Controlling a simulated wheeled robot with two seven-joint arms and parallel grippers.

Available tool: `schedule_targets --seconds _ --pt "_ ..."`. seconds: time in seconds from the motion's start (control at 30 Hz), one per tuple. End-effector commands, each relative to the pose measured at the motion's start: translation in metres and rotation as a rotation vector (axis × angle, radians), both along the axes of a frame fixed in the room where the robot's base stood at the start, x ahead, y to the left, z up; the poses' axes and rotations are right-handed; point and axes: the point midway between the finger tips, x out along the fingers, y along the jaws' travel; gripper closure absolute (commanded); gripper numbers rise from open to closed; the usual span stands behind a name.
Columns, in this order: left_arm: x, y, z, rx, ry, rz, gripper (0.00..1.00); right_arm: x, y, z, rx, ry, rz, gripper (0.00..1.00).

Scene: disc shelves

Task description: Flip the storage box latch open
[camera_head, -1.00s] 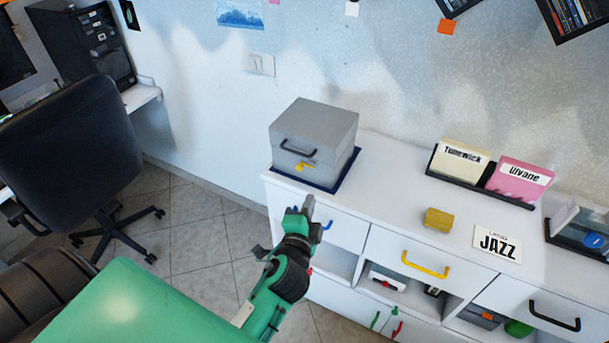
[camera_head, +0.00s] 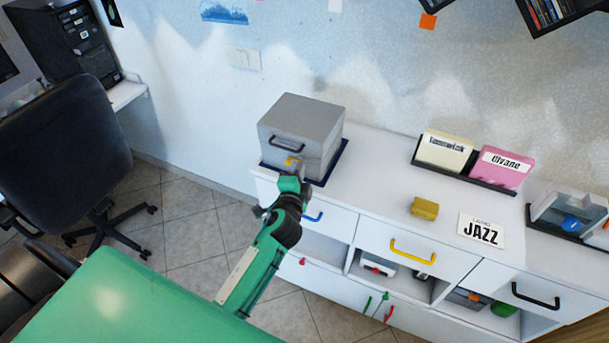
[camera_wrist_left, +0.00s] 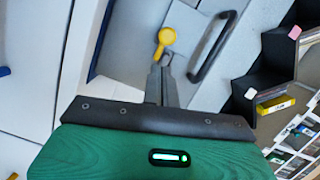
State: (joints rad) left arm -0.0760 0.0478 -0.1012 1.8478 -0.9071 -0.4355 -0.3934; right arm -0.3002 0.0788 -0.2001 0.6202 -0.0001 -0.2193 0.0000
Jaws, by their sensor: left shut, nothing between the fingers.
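The grey storage box (camera_head: 298,125) stands closed on a dark blue mat (camera_head: 336,165) at the left end of the white cabinet top. Its front has a black handle (camera_head: 287,144) and, below it, a small yellow latch (camera_head: 292,161). The latch also shows in the left wrist view (camera_wrist_left: 166,38), just beyond the fingertips, with the black handle (camera_wrist_left: 213,47) to its right. My left gripper (camera_head: 295,172) is shut and empty, right in front of the latch. Its closed fingers (camera_wrist_left: 161,70) partly cover the box front. I cannot tell whether they touch the latch.
On the cabinet top (camera_head: 375,175) are a yellow block (camera_head: 425,208), a JAZZ card (camera_head: 481,230) and a black rack with cream and pink files (camera_head: 502,167). Drawers with blue and yellow handles (camera_head: 413,252) lie below. An office chair (camera_head: 62,140) stands at left.

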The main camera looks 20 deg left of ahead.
Motion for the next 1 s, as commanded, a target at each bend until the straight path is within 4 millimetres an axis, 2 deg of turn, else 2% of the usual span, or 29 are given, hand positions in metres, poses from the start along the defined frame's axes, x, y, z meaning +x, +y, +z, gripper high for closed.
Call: schedule_targets --seconds 0.2,0.57,0.8,1.0 --pt "0.000 0.016 -0.004 0.000 0.000 -0.001 1.00 0.000 0.000 0.006 0.000 0.001 0.000 0.64" --pt "0.000 0.018 -0.004 -0.001 -0.002 -0.002 1.00 0.000 0.000 0.005 0.000 0.001 0.000 0.64" --pt "0.000 0.044 -0.003 0.000 -0.001 0.000 1.00 0.000 0.000 0.011 0.000 0.001 0.000 0.64" --pt "0.000 0.046 -0.004 0.000 -0.002 0.000 1.00 0.000 -0.001 0.010 -0.001 0.001 0.000 0.64"
